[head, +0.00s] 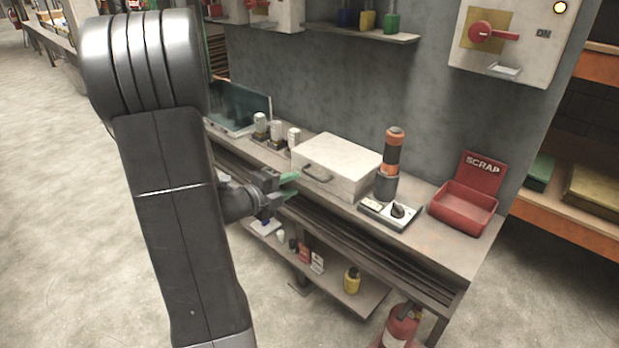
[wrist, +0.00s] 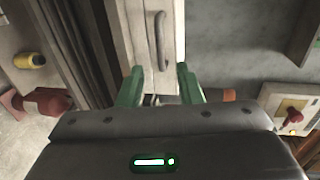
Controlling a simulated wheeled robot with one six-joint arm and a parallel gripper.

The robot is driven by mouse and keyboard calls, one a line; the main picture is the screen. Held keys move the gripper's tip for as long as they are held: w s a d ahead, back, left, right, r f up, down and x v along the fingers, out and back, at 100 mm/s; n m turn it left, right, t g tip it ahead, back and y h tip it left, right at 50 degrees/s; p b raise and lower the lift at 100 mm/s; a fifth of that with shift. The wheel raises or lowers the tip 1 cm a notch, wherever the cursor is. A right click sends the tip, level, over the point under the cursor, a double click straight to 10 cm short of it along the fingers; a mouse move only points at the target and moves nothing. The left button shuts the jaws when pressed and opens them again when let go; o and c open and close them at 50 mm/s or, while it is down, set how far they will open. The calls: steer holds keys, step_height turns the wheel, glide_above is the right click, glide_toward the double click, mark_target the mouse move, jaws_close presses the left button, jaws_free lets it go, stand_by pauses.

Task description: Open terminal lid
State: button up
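The terminal is a cream box with a lid (head: 343,157) on top, standing on the bench. The lid looks closed. A dark curved handle (head: 317,172) is on the box's front; it also shows in the wrist view (wrist: 161,42), ahead of the fingertips. My gripper (head: 288,184) is just left of the box front, with its green fingers apart. In the wrist view my gripper (wrist: 160,84) is open, with the box front (wrist: 140,32) beyond and between the fingers. Nothing is held, and the fingers appear apart from the handle.
An orange and black cylinder (head: 390,160) and a switch panel (head: 391,212) stand right of the box. A red scrap bin (head: 465,206) is farther right. Small white-topped parts (head: 276,133) stand to the left. A shelf (head: 372,37) hangs on the wall above.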

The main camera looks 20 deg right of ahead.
glide_toward(333, 163)
steer(key=f, duration=0.1)
steer(key=w+d+f, duration=0.1)
steer(key=w+f, duration=0.1)
steer(key=f, duration=0.1)
steer(key=shift+w+d, duration=0.25)
steer(key=shift+d, duration=0.05)
jaws_close()
